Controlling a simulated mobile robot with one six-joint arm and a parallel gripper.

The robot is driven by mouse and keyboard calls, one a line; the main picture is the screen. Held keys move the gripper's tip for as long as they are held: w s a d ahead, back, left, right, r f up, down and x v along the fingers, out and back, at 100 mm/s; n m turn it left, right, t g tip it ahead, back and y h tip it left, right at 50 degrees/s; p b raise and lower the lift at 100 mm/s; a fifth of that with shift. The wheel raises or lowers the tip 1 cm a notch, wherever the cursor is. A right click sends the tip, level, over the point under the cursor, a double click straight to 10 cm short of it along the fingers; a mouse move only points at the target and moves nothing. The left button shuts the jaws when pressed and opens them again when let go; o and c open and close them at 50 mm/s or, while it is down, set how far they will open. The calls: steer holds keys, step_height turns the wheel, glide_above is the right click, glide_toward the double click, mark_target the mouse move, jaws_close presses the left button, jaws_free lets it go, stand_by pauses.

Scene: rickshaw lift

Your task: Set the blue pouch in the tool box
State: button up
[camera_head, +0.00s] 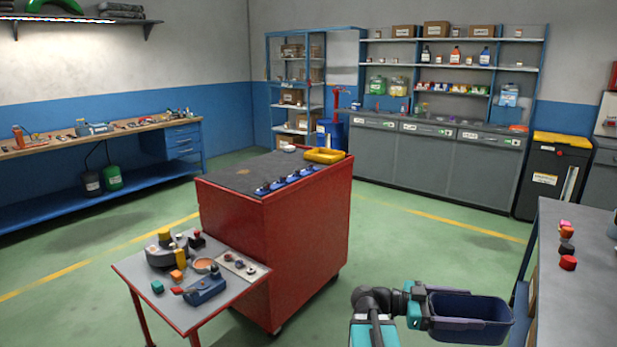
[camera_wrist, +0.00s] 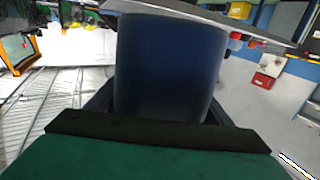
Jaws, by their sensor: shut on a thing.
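My gripper (camera_head: 482,309) is at the lower right of the head view, shut on a dark blue, open-topped thing (camera_head: 466,304), which I take to be the blue pouch. It is held up in the air over the floor, apart from both tables. In the wrist view the pouch (camera_wrist: 168,68) fills the middle as a smooth, dark blue rounded face between my dark fingers. I cannot make out a tool box for sure. A blue, box-like thing (camera_head: 205,289) lies on the small side table (camera_head: 235,298), too small to identify.
A red cabinet (camera_head: 290,240) with a dark top, carrying a yellow tray (camera_head: 325,156) and blue tools, stands at centre. Several small things crowd the side table. A grey table (camera_head: 575,250) with small coloured items is at right. Green floor is free between cabinet and grey table.

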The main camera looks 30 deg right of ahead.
steer(key=w+a+f+n+t+h, duration=0.2)
steer(key=w+a+n+t+h, duration=0.5)
steer(key=w+a, duration=1.25)
steer(key=w+a+f+n+t+y, duration=0.1)
steer(key=w+a+t, duration=0.3)
steer(key=a, duration=0.5)
steer(key=w+a+n+t+y+p, duration=0.1)
steer(key=w+a+n+t+y, duration=0.2)
steer(key=a, duration=0.6)
steer(key=w+a+f+n+t+y, duration=0.1)
steer(key=w+a+n+t+y, duration=0.2)
steer(key=w+a+t, duration=0.3)
steer(key=shift+w+a+f+n+t, duration=0.35)
steer(key=shift+a+n+t, duration=0.6)
steer(key=shift+a, duration=1.15)
steer(key=shift+m+t, duration=0.25)
